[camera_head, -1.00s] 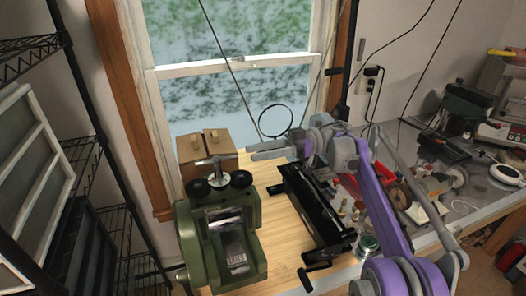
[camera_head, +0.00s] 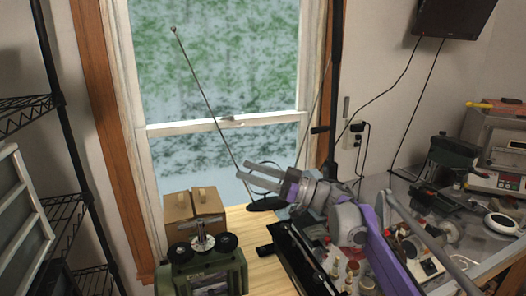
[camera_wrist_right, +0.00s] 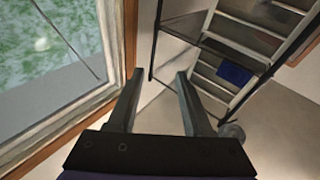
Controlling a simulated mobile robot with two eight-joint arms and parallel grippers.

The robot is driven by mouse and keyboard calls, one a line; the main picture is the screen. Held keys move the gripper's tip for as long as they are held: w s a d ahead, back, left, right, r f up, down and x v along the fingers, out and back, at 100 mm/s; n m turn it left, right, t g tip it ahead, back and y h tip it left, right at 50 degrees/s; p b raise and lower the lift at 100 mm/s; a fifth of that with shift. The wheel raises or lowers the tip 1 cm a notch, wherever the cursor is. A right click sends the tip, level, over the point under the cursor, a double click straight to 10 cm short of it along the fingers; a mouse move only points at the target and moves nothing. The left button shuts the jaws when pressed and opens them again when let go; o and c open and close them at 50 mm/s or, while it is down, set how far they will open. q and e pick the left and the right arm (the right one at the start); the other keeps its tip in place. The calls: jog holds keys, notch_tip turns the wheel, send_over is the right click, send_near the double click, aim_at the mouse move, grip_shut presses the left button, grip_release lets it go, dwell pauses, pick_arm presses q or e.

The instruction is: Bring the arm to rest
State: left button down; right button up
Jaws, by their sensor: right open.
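My right arm comes in from the lower right in the head view, with purple and grey links. My right gripper (camera_head: 246,173) is raised above the workbench, in front of the window, and points left. Its two grey fingers are apart and nothing is between them. The right wrist view also shows both fingers (camera_wrist_right: 158,82) apart and empty. My left gripper is not in any view.
A green rolling machine (camera_head: 200,270) and a brown box (camera_head: 193,212) stand on the bench below and left of the gripper. A black device (camera_head: 296,258) lies under the arm. Wire shelves (camera_head: 62,215) stand at left. The window (camera_head: 215,80) is behind.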

jog(key=w+d+r+m+t+h, duration=0.1)
jog(key=d+r+m+t+h, duration=0.1)
jog(key=d+m+t+h, duration=0.95)
jog(key=s+d+f+m+h, duration=0.4)
jog(key=s+d+f+h, duration=0.2)
jog(key=d+f+h, duration=0.3)
jog(key=s+f+g, duration=1.1)
jog(key=s+f, duration=1.7)
jog(key=f, duration=0.1)
jog(key=shift+s+d, duration=0.15)
jog(key=shift+d, duration=0.15)
